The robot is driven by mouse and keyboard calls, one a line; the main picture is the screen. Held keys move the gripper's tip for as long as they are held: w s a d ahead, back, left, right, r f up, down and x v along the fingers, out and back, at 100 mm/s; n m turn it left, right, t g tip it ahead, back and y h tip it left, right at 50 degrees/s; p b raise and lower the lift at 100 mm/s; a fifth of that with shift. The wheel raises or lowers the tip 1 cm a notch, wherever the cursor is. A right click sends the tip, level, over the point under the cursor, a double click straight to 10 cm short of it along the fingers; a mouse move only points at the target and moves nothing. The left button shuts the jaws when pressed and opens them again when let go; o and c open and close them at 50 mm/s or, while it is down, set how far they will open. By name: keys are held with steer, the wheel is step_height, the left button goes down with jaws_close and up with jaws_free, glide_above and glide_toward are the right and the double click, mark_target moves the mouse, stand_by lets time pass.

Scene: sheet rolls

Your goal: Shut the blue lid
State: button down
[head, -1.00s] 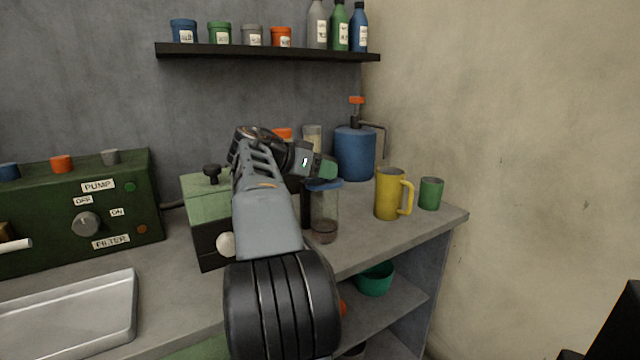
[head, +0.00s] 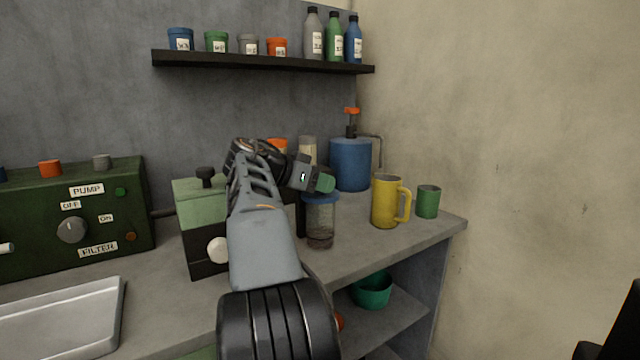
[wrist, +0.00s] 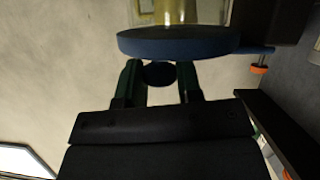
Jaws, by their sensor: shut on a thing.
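The blue lid (head: 322,198) is a flat disc at the mouth of a clear jar (head: 320,228) with dark contents, on the counter. In the wrist view the lid (wrist: 178,43) shows edge-on, with a round blue knob (wrist: 158,74) between my two green fingers. My gripper (head: 325,184) is above the jar in the head view, and it also shows in the wrist view (wrist: 159,90), shut on the lid's knob. The lid looks level and on or very near the rim; I cannot tell whether it is fully seated.
A yellow mug (head: 385,203) and green cup (head: 428,201) stand right of the jar. A blue pump canister (head: 350,165) is behind it. A green-topped box (head: 196,205) stands left. A shelf (head: 265,61) with pots and bottles hangs above.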

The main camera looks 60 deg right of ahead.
steer(key=c, duration=0.8)
jaws_free()
steer(key=shift+s, duration=0.1)
steer(key=r+p, duration=0.2)
steer(key=r, duration=0.2)
steer(key=shift+s+a+r+p, duration=0.15)
steer(key=shift+a+r+p, duration=0.1)
steer(key=shift+p, duration=0.15)
steer(key=s+a+r+p, duration=0.2)
steer(key=s+a+r, duration=0.5)
steer(key=a, duration=0.4)
steer(key=shift+s+r+p, duration=0.35)
steer(key=shift+r+p, duration=0.05)
steer(key=shift+r, duration=0.4)
steer(key=shift+a, duration=0.1)
